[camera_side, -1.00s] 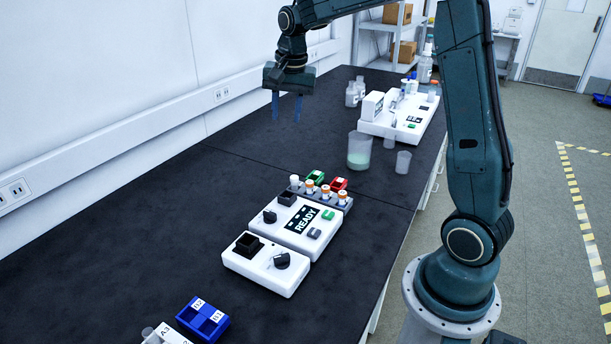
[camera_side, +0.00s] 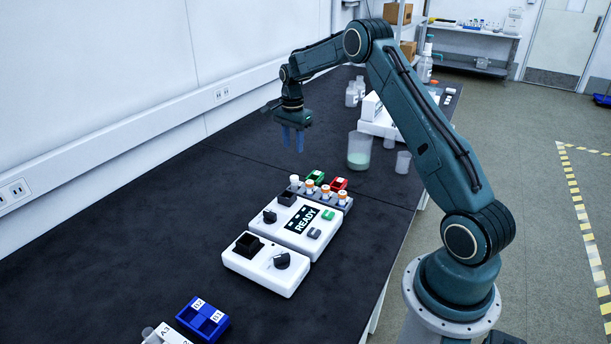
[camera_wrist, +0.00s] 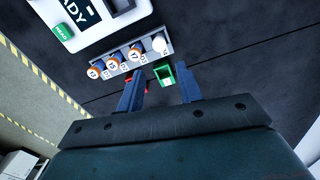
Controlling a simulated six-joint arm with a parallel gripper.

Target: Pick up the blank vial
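The vial rack (camera_side: 349,207) stands behind the white READY instrument (camera_side: 297,228) and holds a row of vials. One vial has a plain white cap (camera_side: 294,180) at the left end; it also shows in the wrist view (camera_wrist: 159,43) at the right end of the row. I take it as the blank vial, though no label is readable. Several orange-capped vials (camera_side: 325,190) fill the other places. My gripper (camera_side: 292,146) is open and empty, fingers down, high above the bench beyond the rack. In the wrist view its fingers (camera_wrist: 160,78) are apart, below the row.
A green holder (camera_side: 315,177) and a red holder (camera_side: 339,183) sit close behind the rack. A beaker with pale green liquid (camera_side: 360,150) and a smaller empty beaker (camera_side: 403,162) stand further back right. A second white box with a knob (camera_side: 266,265) is in front. The bench to the left is clear.

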